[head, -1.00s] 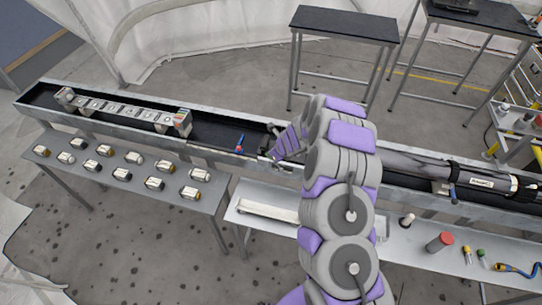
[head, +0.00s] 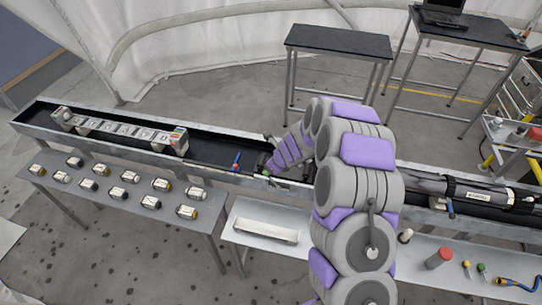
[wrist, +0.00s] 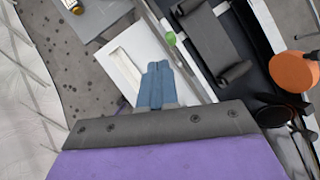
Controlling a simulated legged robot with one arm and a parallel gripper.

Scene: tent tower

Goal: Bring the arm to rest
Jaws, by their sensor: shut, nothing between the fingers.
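My arm, grey with purple bands, reaches up over the front tables to the long trough in the head view. My gripper (wrist: 157,82) shows in the wrist view as two blue fingers pressed together with nothing between them. Below the fingers is a white table with a white tray (wrist: 123,72). In the head view the gripper end (head: 270,172) is near the trough's front rim, small and partly hidden, so the fingers are hard to make out there.
The long trough (head: 215,152) holds a row of labelled blocks (head: 120,130) and a blue-and-red item (head: 237,160). A dark tube (head: 470,190) lies at right. A red-capped jar (head: 440,258) stands at front right. Dark-topped tables (head: 338,40) stand behind.

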